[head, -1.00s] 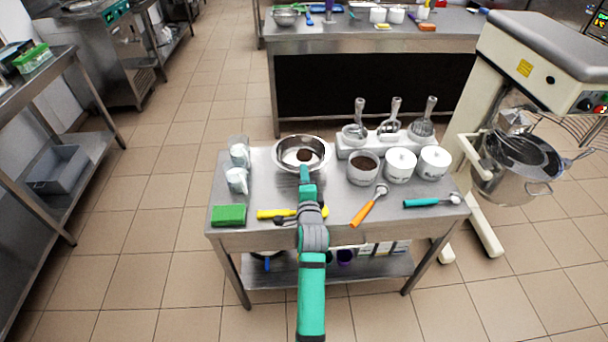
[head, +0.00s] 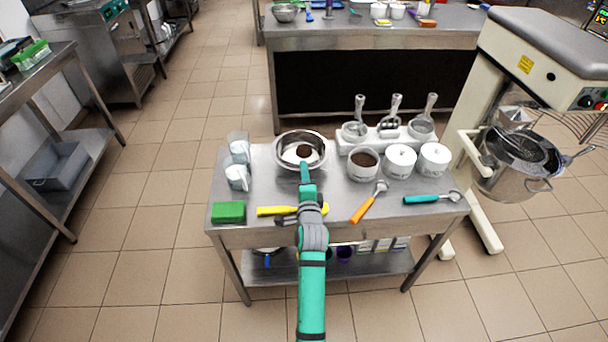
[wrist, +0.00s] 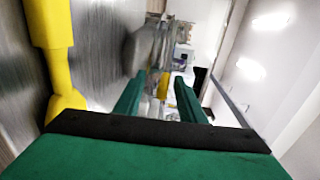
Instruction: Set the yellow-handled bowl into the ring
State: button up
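A yellow handle (head: 274,211) lies crosswise on the front of the steel table. Its middle is behind my arm, and a yellow end shows to the right. No bowl on it can be made out. The handle also shows large at the left of the wrist view (wrist: 50,45). My gripper (head: 304,168) reaches forward over the table, by the front rim of a steel bowl (head: 320,162). In the wrist view its green fingers (wrist: 161,85) are apart with nothing between them. No ring can be told for sure; a white rack (head: 365,150) holds several upright steel tools.
White pots (head: 401,166) stand right of the bowl. An orange-handled tool (head: 364,208) and a teal-handled tool (head: 425,200) lie in front. Clear cups (head: 238,177) and a green block (head: 229,211) are at the left. A mixer (head: 545,60) stands at the right.

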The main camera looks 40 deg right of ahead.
jog(key=v, duration=1)
jog(key=shift+s+a+r, duration=0.2)
jog(key=shift+s+a, duration=0.05)
jog(key=shift+s, duration=0.05)
jog(key=s+a+f+n+y, duration=0.1)
jog(key=s+a+f+n, duration=0.3)
jog(key=a, duration=0.3)
jog(key=s+a+f+n+t+y, duration=0.1)
jog(key=s+a+f+n+y, duration=0.1)
jog(key=s+a+n, duration=0.4)
jog(key=s+a+f+n+y, duration=0.1)
jog(key=s+a+f+n, duration=0.2)
jog(key=s+a, duration=0.35)
jog(key=s+a+r+n+y, duration=0.2)
jog(key=s+a+n, duration=0.3)
jog(key=s+a, duration=0.2)
jog(key=s+a+r+n+y, duration=0.2)
jog(key=s+a+n, duration=0.4)
jog(key=s+a, duration=0.2)
jog(key=shift+s+r+y, duration=0.25)
jog(key=shift+s+y, duration=0.05)
jog(key=shift+s, duration=0.6)
jog(key=shift+c, duration=0.4)
